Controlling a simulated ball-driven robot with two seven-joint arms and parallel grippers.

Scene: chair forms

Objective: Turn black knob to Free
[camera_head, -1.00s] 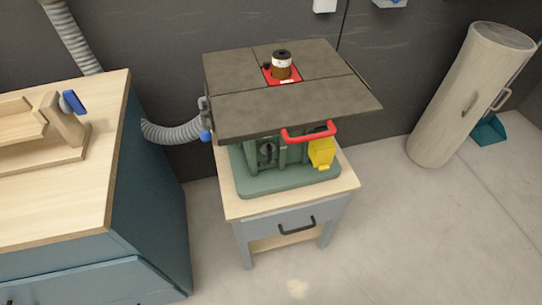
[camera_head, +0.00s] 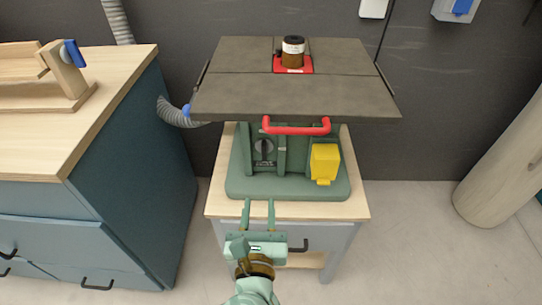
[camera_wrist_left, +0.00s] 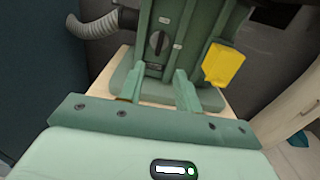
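The black knob (camera_head: 264,149) is a round dial with a lighter bar across it, on the front of the green machine base under the dark table top. The bar stands roughly upright. It also shows in the left wrist view (camera_wrist_left: 157,43); its labels are too small to read. My left gripper (camera_head: 258,204) is below and in front of the knob, apart from it. Its two fingers are spread with nothing between them, and they also show in the left wrist view (camera_wrist_left: 159,85), pointing toward the machine. My right gripper is not in view.
A red bar handle (camera_head: 297,130) juts out above the knob. A yellow box (camera_head: 324,161) is to its right. The machine stands on a wooden-topped cabinet (camera_head: 356,205). A blue workbench (camera_head: 150,150) is at left, a wooden cylinder (camera_head: 497,165) at right.

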